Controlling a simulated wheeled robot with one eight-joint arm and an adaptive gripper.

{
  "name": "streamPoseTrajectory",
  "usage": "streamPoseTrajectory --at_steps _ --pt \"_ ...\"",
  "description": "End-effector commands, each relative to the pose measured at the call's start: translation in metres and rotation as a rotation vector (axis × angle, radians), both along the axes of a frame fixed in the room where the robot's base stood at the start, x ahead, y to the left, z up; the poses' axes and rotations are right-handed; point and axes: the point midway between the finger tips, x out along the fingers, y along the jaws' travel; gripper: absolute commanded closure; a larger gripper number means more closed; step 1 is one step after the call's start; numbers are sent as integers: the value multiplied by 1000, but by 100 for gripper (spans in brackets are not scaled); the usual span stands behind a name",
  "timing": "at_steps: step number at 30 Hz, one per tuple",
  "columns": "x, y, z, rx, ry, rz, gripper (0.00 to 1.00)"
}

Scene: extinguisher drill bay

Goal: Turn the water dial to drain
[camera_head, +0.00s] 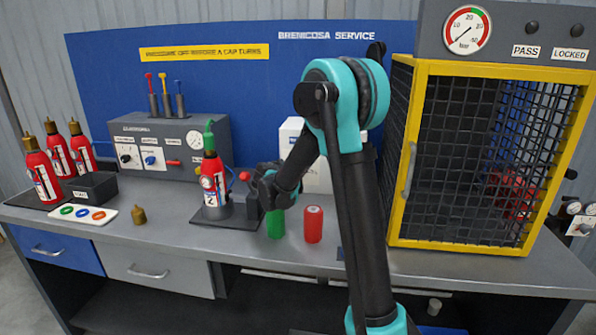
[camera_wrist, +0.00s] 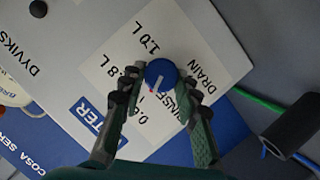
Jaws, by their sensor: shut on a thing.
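The water dial (camera_wrist: 161,73) is a round blue knob with a pale pointer mark in the wrist view. It sits on a white panel (camera_wrist: 100,60) printed DRAIN, RINSE, 1.0 L, 0.8 L and a partly covered label. The mark slants down-left, roughly toward the partly covered label, not toward DRAIN at the right. My gripper (camera_wrist: 160,80) is closed around the dial, one finger on each side. In the head view my gripper (camera_head: 268,184) is before the white unit (camera_head: 317,176), and my arm hides the dial.
A red extinguisher (camera_head: 213,180) stands left of my gripper. Green (camera_head: 275,223) and red (camera_head: 313,224) cylinders stand close below it. A yellow-framed cage (camera_head: 408,160) is at the right. A tray of coloured rings (camera_head: 83,224) and a brass cap (camera_head: 139,216) lie at the left.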

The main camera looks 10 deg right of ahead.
Motion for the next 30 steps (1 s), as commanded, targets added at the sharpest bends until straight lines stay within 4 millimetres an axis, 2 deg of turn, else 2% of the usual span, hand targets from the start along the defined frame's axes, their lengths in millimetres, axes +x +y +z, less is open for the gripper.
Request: streamPoseTrajectory --at_steps 18,19,21,24,30 --pt "0 1 0 -50 17 1 98" --pt "0 1 0 -50 17 1 66" --pt "0 1 0 -49 16 1 58" --pt "0 1 0 -49 16 1 48" --pt "0 0 0 -49 16 0 48"
